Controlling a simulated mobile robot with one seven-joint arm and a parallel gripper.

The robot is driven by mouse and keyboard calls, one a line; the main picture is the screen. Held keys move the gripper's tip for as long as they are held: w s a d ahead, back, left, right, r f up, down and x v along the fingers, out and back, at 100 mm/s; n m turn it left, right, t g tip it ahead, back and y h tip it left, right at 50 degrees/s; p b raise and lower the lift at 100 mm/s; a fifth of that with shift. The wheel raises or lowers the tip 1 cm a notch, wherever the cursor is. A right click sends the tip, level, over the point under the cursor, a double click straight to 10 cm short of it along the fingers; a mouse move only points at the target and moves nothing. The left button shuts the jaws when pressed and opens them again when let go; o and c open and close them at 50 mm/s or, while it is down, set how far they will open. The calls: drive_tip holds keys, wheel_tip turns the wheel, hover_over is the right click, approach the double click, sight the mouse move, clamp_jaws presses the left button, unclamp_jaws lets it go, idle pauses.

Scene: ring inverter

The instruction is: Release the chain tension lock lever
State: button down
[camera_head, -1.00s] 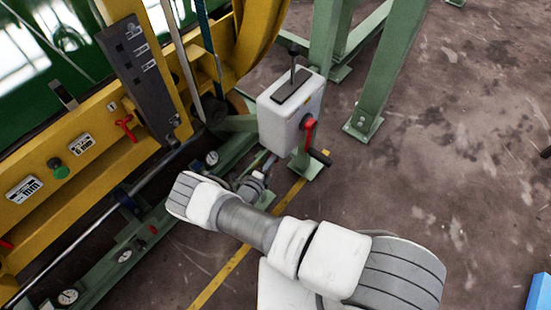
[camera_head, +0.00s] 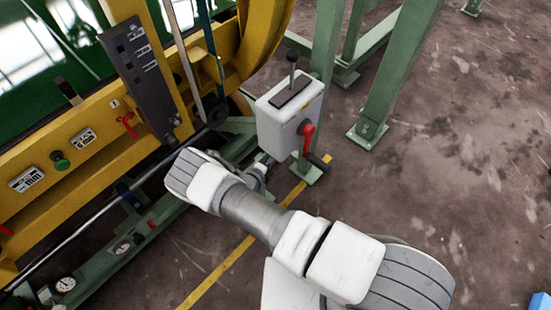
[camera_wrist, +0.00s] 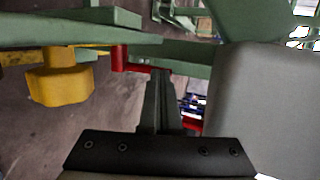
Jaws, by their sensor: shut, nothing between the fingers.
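A red lever (camera_head: 306,136) with a black grip sits on the side of a pale grey box (camera_head: 284,122). A second lever with a black knob (camera_head: 292,57) stands up from the slot on the box top. I cannot tell for sure which is the chain tension lock lever. In the head view my forearm hides most of my gripper, low beside the box. In the wrist view my gripper (camera_wrist: 159,74) is shut and empty. Its tips appear close to a red bar-like part (camera_wrist: 120,58); contact cannot be told.
A yellow machine frame (camera_head: 95,150) at left carries a red handle (camera_head: 127,124) and a green button (camera_head: 59,160). Green legs (camera_head: 395,75) stand behind the box. A grey surface (camera_wrist: 265,110) fills the right of the wrist view. Open floor (camera_head: 450,190) lies to the right.

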drive_tip(key=shift+w+d+b, duration=0.4)
drive_tip(key=shift+w+d, duration=0.05)
drive_tip(key=shift+w, duration=0.15)
drive_tip(key=shift+r, duration=0.1)
idle(0.5)
drive_tip(key=p+v, duration=0.3)
drive_tip(key=v, duration=1.4)
drive_tip(key=shift+s, duration=0.2)
drive_tip(key=shift+s, duration=0.1)
